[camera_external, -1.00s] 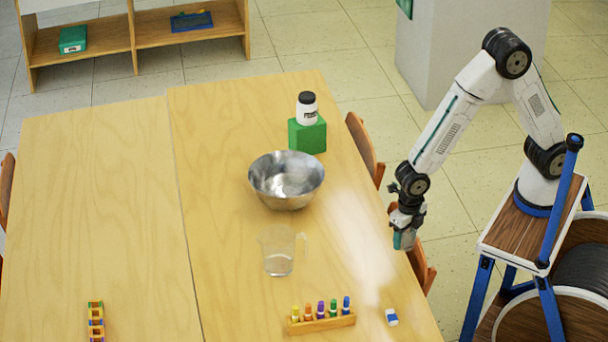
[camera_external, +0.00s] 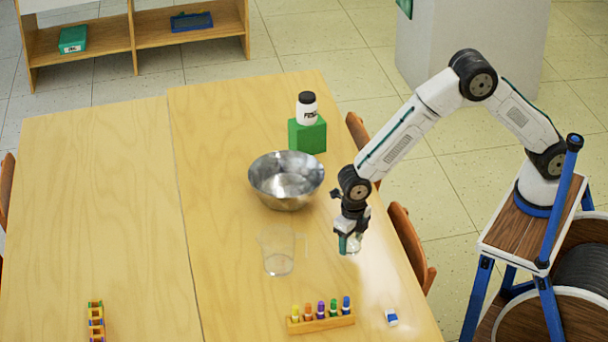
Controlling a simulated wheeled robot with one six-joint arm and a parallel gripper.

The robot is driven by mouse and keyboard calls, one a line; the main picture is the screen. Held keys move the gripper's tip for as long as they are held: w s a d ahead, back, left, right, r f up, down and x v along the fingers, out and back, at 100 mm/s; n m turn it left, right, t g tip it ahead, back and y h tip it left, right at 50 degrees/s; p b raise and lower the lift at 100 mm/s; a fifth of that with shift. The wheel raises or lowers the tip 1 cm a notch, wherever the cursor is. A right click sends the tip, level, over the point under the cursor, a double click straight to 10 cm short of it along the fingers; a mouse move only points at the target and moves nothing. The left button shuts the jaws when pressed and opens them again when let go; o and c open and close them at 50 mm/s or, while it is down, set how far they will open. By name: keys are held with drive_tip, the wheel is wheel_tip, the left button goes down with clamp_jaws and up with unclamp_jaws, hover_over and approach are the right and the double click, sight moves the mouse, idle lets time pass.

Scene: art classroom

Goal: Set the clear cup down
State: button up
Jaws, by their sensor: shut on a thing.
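My gripper (camera_external: 349,244) points down over the right part of the table. It is shut on a small clear cup (camera_external: 354,246), which shows as a pale see-through shape between the fingers, partly hidden by them. The cup is above the table; its exact height is hard to tell. A larger clear jug (camera_external: 279,262) with a handle stands upright on the table to the left of my gripper, apart from it.
A metal bowl (camera_external: 286,182) stands behind the jug. A white jar (camera_external: 307,110) with a black lid sits on a green block (camera_external: 307,137). Chairs (camera_external: 411,248) stand along the right edge.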

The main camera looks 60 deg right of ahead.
sight(349, 249)
drive_tip(key=shift+w+f, duration=0.15)
drive_tip(key=shift+f, duration=1.6)
drive_tip(key=shift+f, duration=0.15)
drive_tip(key=o, duration=1)
drive_tip(key=shift+c, duration=0.2)
wheel_tip(349, 249, up, 12)
drive_tip(key=shift+r, duration=0.2)
